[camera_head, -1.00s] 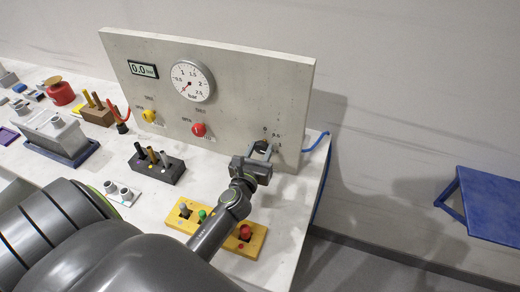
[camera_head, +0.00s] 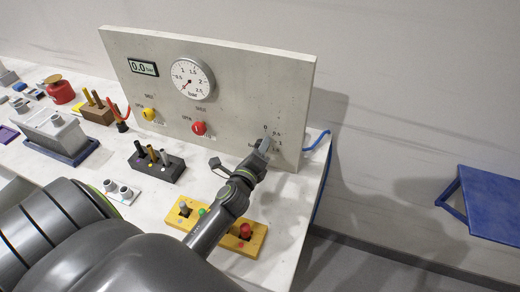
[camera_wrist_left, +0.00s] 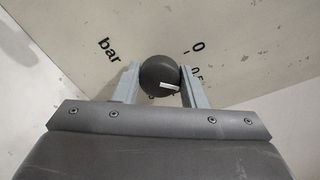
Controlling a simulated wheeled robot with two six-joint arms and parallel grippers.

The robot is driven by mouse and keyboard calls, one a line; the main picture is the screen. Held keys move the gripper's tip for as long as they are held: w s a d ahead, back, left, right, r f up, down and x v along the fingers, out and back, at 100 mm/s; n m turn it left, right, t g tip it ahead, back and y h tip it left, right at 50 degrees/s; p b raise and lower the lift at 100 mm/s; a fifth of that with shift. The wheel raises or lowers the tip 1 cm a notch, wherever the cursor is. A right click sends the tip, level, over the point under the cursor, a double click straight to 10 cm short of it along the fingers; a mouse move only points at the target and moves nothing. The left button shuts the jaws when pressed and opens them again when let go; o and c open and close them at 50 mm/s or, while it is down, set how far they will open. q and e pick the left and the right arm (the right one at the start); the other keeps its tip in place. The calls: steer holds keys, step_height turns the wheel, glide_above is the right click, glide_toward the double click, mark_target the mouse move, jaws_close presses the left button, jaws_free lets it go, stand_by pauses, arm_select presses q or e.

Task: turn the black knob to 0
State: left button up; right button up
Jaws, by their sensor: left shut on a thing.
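The black knob (camera_wrist_left: 160,72) sits on the upright panel between the two fingers of my left gripper (camera_wrist_left: 160,85), which is shut on it. A short white mark shows on the knob's face, lying toward its lower right. The printed 0 (camera_wrist_left: 197,47) is at the knob's upper right in the left wrist view, with 0.5 below it. In the head view my left gripper (camera_head: 263,147) is at the panel's lower right and hides most of the knob. My right gripper is not in view.
The grey panel (camera_head: 240,85) carries a dial gauge (camera_head: 192,80), a display reading 0.0 (camera_head: 143,67), a yellow knob (camera_head: 149,114) and a red knob (camera_head: 199,128).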

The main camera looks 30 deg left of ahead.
arm_select(q)
steer(key=shift+n+h+b, duration=0.3)
steer(key=shift+n+b, duration=0.85)
steer(key=shift+n, duration=2.65)
steer(key=o, duration=1)
steer(key=v, duration=0.7)
steer(key=shift+s+f+b, duration=0.1)
steer(key=shift+s+b, duration=0.2)
steer(key=shift+b, duration=0.05)
